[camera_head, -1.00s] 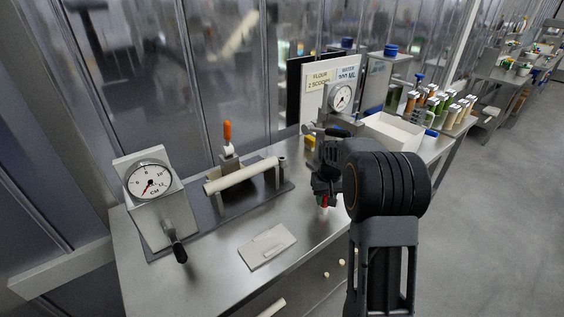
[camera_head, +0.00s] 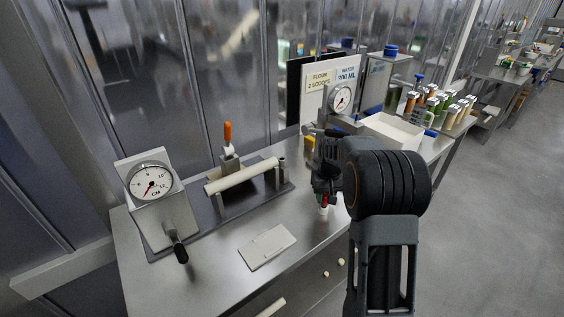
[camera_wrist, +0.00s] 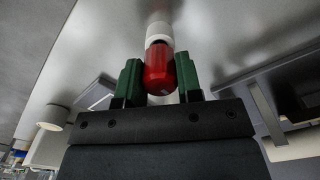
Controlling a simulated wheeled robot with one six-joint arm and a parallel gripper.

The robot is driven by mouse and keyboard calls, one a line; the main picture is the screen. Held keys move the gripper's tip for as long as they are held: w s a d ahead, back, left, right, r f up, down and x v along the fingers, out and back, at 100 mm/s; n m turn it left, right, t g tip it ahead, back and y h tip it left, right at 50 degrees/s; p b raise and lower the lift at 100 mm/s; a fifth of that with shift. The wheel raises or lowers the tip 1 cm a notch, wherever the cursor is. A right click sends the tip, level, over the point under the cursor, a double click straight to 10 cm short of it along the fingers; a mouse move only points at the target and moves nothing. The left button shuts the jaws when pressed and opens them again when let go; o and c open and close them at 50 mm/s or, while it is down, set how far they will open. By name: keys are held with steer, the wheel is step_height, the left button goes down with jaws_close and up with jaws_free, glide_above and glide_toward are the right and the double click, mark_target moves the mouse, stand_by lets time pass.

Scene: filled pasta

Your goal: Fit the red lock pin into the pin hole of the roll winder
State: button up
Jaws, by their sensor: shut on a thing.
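My gripper (camera_head: 325,192) is over the steel table, to the right of the roll winder. It is shut on the red lock pin (camera_wrist: 159,70), whose red head sits between the green fingers in the wrist view. A pale shaft shows beyond the head. In the head view the red pin (camera_head: 324,199) is small, with a pale part below it near the table; whether it touches the table I cannot tell. What I take for the roll winder (camera_head: 210,207) has a pale roll (camera_head: 240,177), an orange-topped upright handle (camera_head: 228,135) and a dark base. I cannot make out the pin hole.
A CM dial box (camera_head: 152,190) with a black crank stands at the left. A flat pale plate (camera_head: 267,247) lies in front. Behind my gripper are another dial (camera_head: 341,97), a sign (camera_head: 318,80) and a white tray (camera_head: 392,132). The table between plate and gripper is clear.

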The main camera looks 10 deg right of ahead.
steer(key=shift+r, duration=0.3)
stand_by(0.4)
steer(key=shift+r+p, duration=2.15)
steer(key=shift+r, duration=0.45)
